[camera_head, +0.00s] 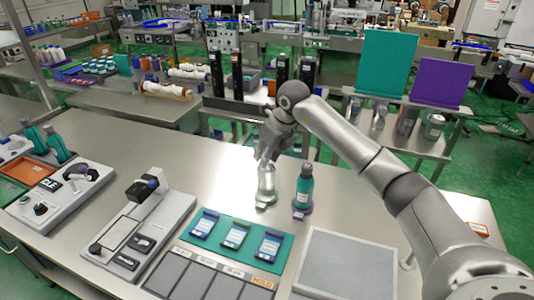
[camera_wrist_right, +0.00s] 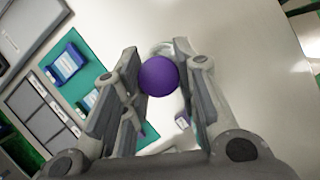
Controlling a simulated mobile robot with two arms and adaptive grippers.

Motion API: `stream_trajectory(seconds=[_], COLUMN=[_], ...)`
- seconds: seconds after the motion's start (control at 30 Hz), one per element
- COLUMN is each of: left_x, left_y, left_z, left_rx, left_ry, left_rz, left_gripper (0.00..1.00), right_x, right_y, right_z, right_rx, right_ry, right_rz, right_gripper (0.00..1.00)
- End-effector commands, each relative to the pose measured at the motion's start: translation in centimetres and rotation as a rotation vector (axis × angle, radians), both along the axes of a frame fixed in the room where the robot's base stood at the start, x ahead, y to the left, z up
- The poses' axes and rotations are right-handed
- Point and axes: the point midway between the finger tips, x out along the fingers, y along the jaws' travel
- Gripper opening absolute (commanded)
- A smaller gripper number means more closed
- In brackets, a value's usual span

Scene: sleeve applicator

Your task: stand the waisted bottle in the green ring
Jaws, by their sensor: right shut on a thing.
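My right gripper (camera_head: 272,150) hangs above the middle of the steel table, fingers pointing down. It is shut on the pale, clear-looking waisted bottle (camera_head: 266,186), which is upright below the fingers. In the right wrist view a round purple top (camera_wrist_right: 159,76) sits between the two fingers (camera_wrist_right: 158,85). The bottle's foot is at or close to the table; I cannot tell whether it touches. I cannot make out the green ring clearly around the foot. My left gripper is not in view.
A teal bottle (camera_head: 305,186) with a dark cap stands on a purple base (camera_head: 302,211) close to the right of the held bottle. Devices stand at the left.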

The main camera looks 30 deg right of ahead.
Motion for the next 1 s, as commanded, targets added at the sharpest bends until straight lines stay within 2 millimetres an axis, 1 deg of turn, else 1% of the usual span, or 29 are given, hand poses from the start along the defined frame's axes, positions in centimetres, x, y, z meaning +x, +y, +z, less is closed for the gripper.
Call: stream_trajectory(seconds=[0.2, 0.23, 0.4, 0.43, 0.63, 0.67, 0.8, 0.83, 1.0], left_x=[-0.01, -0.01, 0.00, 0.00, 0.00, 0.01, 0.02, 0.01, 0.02], left_y=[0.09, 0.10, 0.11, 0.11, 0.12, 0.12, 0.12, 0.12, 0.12], left_z=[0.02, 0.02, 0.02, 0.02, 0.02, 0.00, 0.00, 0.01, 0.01], left_rx=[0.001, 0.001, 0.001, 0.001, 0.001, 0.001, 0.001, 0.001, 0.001], left_ry=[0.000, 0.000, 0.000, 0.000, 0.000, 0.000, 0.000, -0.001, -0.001], left_rz=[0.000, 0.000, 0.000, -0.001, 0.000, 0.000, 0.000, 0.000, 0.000], left_gripper=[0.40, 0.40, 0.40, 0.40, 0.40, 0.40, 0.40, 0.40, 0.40], right_x=[0.05, 0.05, 0.03, 0.04, 0.02, -0.03, -0.02, -0.02, 0.00], right_y=[-0.01, -0.01, 0.00, -0.01, 0.00, 0.00, 0.01, 0.00, 0.01], right_z=[0.13, 0.13, 0.10, 0.09, 0.04, -0.09, -0.07, -0.06, -0.02], right_rx=[0.001, 0.001, 0.001, 0.001, 0.000, -0.001, 0.000, 0.000, 0.000], right_ry=[-0.003, -0.003, -0.002, -0.002, -0.001, 0.002, 0.001, 0.001, 0.000], right_rz=[0.000, 0.000, 0.000, 0.000, 0.000, 0.000, 0.000, 0.000, 0.000], right_gripper=[0.00, 0.29, 0.51, 0.53, 0.53, 0.54, 0.72, 0.74, 0.74])
